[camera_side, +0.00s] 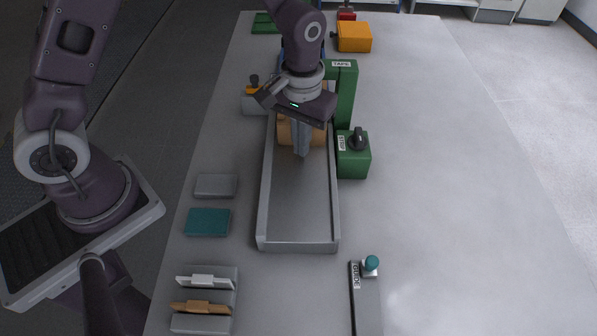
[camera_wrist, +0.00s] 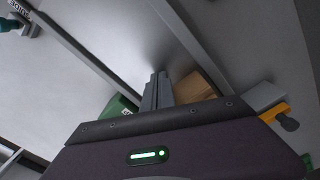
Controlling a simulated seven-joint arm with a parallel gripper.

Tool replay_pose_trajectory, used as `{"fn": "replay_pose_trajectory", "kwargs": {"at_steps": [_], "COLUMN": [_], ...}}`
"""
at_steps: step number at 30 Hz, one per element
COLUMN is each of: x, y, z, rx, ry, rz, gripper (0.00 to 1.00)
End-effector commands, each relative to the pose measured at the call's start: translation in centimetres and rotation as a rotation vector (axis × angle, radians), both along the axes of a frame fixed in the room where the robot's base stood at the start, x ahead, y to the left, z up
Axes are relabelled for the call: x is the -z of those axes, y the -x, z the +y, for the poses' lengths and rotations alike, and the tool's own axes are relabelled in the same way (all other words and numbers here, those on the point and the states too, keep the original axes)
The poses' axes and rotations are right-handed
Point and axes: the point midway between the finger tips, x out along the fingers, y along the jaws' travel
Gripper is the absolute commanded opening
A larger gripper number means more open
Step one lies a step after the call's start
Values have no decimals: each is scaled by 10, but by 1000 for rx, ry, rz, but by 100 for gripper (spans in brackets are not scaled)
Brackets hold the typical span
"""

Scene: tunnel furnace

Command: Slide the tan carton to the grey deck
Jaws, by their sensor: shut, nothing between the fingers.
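The tan carton (camera_side: 287,133) sits in the far part of a long grey channel, partly hidden behind my gripper. It also shows in the wrist view (camera_wrist: 195,88), just right of the fingers. The channel has a bare grey deck (camera_side: 298,205) with raised side walls and a near end lip. My gripper (camera_side: 303,156) points down over the channel, fingers together and empty, on the near side of the carton. In the wrist view the fingers (camera_wrist: 160,75) stand beside the carton. I cannot tell whether they touch it.
A green box with a black knob (camera_side: 353,157) and a taller green block (camera_side: 346,95) stand along the channel's right side. Grey (camera_side: 216,186) and teal (camera_side: 208,222) pads lie left. A guide bar (camera_side: 367,300) lies near right. The right tabletop is clear.

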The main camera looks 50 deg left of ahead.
Motion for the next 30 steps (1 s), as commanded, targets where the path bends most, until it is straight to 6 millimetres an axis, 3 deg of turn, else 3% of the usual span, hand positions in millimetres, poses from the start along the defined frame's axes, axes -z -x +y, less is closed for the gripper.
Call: {"fn": "replay_pose_trajectory", "kwargs": {"at_steps": [4,21,30], "x": [-10,-95,-100], "y": [0,1,1], "z": [-1,-1,-1], "rx": [-1,0,0], "ry": [0,0,0], "rz": [-3,-3,0], "gripper": [0,0,0]}}
